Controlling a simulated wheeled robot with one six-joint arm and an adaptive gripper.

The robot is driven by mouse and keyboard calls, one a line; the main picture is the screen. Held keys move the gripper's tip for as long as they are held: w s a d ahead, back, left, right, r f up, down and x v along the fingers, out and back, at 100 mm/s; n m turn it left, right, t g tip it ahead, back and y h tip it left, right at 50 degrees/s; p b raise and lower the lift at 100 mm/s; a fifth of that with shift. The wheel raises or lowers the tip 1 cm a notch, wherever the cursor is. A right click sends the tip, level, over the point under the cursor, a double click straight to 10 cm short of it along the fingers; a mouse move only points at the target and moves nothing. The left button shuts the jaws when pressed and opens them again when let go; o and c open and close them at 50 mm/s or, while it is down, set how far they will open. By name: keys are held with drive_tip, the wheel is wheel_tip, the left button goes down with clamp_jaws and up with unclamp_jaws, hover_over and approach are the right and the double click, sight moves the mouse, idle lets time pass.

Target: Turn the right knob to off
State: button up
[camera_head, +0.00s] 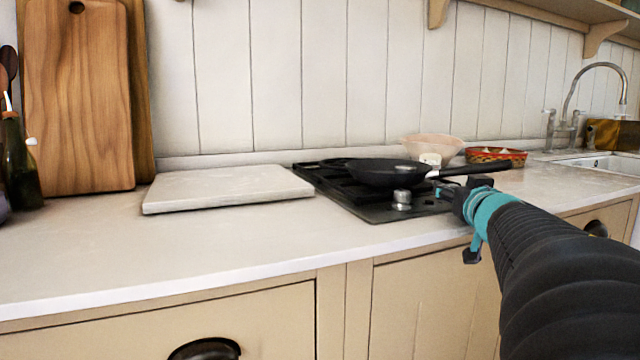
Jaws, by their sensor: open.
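The black hob (372,212) is set into the worktop, with a black frying pan (375,172) on it, its handle pointing right. One silver knob (402,200) shows on the hob's front right part. I cannot tell whether it is the right knob; the hob's right front edge is partly hidden by my gripper, and no other knob shows clearly. The knob's turn position is too small to read. My gripper (457,215) is open and empty, at the hob's front right edge, to the right of the visible knob and below the pan handle.
A pale slab (228,187) lies left of the hob, with wooden cutting boards (80,100) and a dark bottle (20,165) beyond it. A pink bowl (430,148) and a patterned red dish (496,156) stand behind the pan handle. The front left worktop is clear.

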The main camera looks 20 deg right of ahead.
drive_tip(key=shift+v, duration=3.5)
drive_tip(key=shift+w+d+r+n+y+p, duration=0.2)
drive_tip(key=shift+d+r+n+y+p, duration=0.1)
drive_tip(key=shift+d+n+y+p, duration=0.15)
drive_tip(key=d+n+y, duration=0.1)
drive_tip(key=d+n+y+p, duration=0.2)
drive_tip(key=y, duration=0.1)
drive_tip(key=shift+s+d+r+t, duration=0.25)
drive_tip(key=shift+s+d+t, duration=0.05)
drive_tip(key=shift+t, duration=0.1)
drive_tip(key=s+d+n+y+p, duration=0.2)
drive_tip(key=s+d+n+y, duration=0.1)
drive_tip(key=s+y, duration=0.3)
drive_tip(key=x, duration=0.4)
drive_tip(key=f+x, duration=0.1)
drive_tip(key=x, duration=0.8)
drive_tip(key=shift+w+a+f+p, duration=0.15)
drive_tip(key=shift+a+f+p, duration=0.1)
drive_tip(key=shift+p, duration=0.1)
drive_tip(key=shift+c, duration=0.3)
clamp_jaws()
